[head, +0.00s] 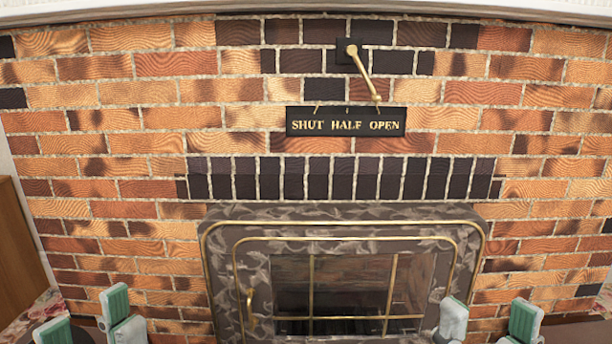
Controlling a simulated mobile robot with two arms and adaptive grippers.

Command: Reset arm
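My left gripper (88,322) is at the bottom left, its green-padded fingertips apart with nothing visible between them. My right gripper (489,320) is at the bottom right, its fingertips also apart and empty. Both are low in the view, well below the brass lever, and touch nothing that I can see. The rest of both arms is out of view. The brass lever (364,74) hangs from a dark plate on the brick wall, tilted down to the right. Its tip is at the mark above OPEN on the black sign (346,121) reading SHUT HALF OPEN.
A fireplace door (340,222) with a patterned frame, brass trim and glass panes sits low in the brick wall (110,190). A small brass handle (251,308) is on its left side. A wooden cabinet (18,250) stands at the left edge. A white mantel edge crosses the top.

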